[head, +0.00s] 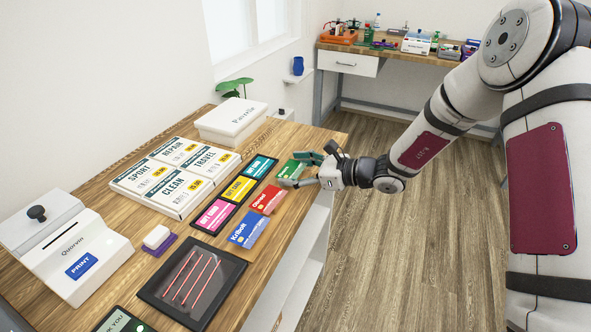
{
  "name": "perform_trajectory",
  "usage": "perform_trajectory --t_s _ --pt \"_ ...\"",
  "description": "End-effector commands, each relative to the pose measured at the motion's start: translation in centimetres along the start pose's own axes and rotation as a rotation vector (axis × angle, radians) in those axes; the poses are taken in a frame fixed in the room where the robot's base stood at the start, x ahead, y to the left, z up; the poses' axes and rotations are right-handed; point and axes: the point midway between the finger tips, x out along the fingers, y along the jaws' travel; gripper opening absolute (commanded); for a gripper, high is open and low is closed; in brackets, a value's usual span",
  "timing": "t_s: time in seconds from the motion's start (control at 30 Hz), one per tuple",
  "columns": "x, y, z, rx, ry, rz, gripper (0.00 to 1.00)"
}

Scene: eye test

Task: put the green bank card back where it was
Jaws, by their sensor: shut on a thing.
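The green bank card (290,169) is at the far end of a line with a red card (267,199) and a blue card (248,230), near the right edge of the wooden table (283,220). My gripper (303,171) reaches in from the right. Its fingers are on either side of the green card's right part and are shut on it. The fingers hide part of the card. I cannot tell whether the card touches the surface or is held just above it.
Teal (259,166), yellow (239,188) and pink (215,215) gift cards lie just left. Beyond are a price-sign board (137,173) and a white box (230,122). A black tray with red-and-white sticks (158,281) and a white printer (98,262) are nearer. Open floor (400,240) is right.

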Motion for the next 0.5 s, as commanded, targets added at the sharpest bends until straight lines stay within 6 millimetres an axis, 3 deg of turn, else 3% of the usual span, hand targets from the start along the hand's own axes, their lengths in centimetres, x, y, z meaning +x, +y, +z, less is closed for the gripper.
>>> perform_trajectory --t_s 0.27,0.3,0.37,0.5 --pt "0.07 -0.02 -0.28 -0.001 0.000 0.000 0.57" --pt "0.05 -0.01 -0.23 -0.001 -0.001 -0.001 0.77" --pt "0.04 -0.01 -0.21 -0.001 -0.001 -0.001 0.90" --pt "0.03 -0.01 -0.20 -0.001 -0.001 -0.001 0.90"
